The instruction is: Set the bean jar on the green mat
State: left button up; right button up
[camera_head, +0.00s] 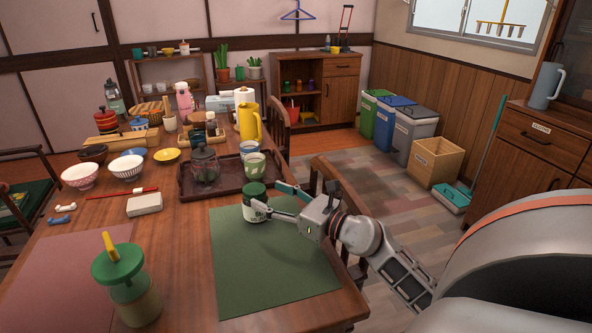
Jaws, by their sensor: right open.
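A small jar with a dark green lid and a pale label, which looks like the bean jar (255,209), stands upright at the back of the green mat (270,265). It appears to rest on the mat. My right gripper (268,197) comes in from the right and is open, with its fingers at the jar, one in front of it and one at its far right side. Whether the fingers touch the jar is hard to tell. My left gripper is not in view.
A glass jar with a green lid and yellow handle (126,278) stands left of the mat, by a reddish mat (65,285). Behind is a dark tray (222,189) with a teapot (205,166) and cups. Bowls (80,176) fill the left. A chair (335,195) stands right of the table.

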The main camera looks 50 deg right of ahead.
jog(key=s, duration=0.5)
jog(key=s+d, duration=0.1)
jog(key=s, duration=0.2)
jog(key=shift+s+f+b, duration=0.1)
jog(key=shift+f+b, duration=0.05)
jog(key=shift+b, duration=0.15)
jog(key=shift+s, duration=0.5)
jog(key=shift+r, duration=0.25)
